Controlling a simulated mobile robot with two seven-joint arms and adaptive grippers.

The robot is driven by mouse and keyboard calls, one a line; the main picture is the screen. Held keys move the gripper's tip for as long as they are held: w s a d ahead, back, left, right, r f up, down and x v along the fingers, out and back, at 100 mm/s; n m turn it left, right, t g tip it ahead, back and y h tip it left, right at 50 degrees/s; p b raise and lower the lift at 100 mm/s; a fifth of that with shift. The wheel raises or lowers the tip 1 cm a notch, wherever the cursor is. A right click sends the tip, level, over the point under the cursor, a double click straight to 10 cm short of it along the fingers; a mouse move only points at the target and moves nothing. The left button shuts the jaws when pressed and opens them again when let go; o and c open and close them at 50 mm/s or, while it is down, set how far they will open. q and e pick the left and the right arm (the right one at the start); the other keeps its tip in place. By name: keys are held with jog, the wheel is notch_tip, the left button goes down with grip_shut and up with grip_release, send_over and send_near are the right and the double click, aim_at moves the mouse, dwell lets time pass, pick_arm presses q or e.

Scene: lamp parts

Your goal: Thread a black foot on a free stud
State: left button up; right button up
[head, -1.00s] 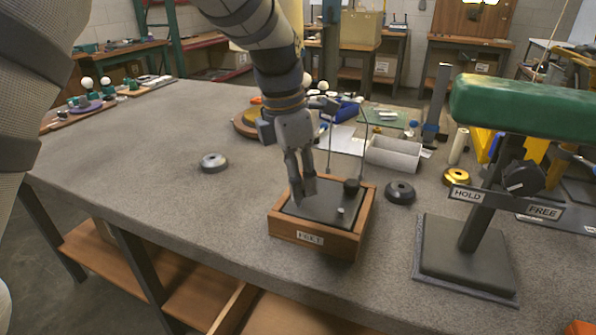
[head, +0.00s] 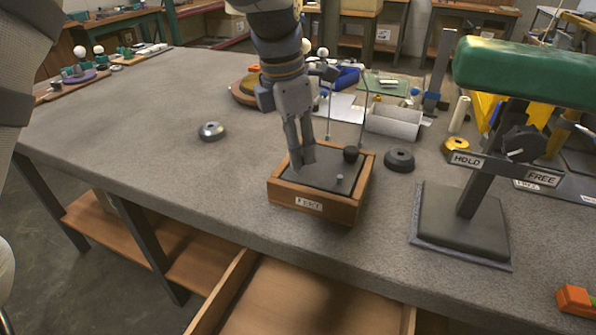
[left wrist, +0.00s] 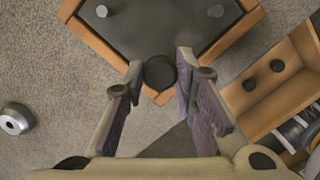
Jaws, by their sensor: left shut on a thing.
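A wooden box (head: 320,208) with a front label and a dark top panel (head: 322,166) stands on the grey bench. One black foot (head: 350,154) sits near its far right corner. A bare pale stud (head: 340,177) stands near the front right. The left wrist view shows two pale studs, one at left (left wrist: 102,11) and one at right (left wrist: 216,10). My left gripper (head: 303,162) points down over the box's left part. It is shut on a black foot (left wrist: 160,72) by a box corner; the gripper hides whatever is under that foot. My right gripper is not in view.
An open drawer (left wrist: 290,85) below the bench edge holds two black feet (left wrist: 277,65). A green-topped stand (head: 465,230) is further right. A silver disc (head: 211,131) lies left, with clear bench around it.

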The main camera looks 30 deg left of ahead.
pick_arm(q)
jog(key=shift+f, duration=0.95)
dwell(1.1)
jog(key=shift+o, duration=0.7)
grip_shut()
jog(key=shift+f, duration=0.1)
jog(key=shift+s+f, duration=0.15)
jog(key=shift+f, duration=0.05)
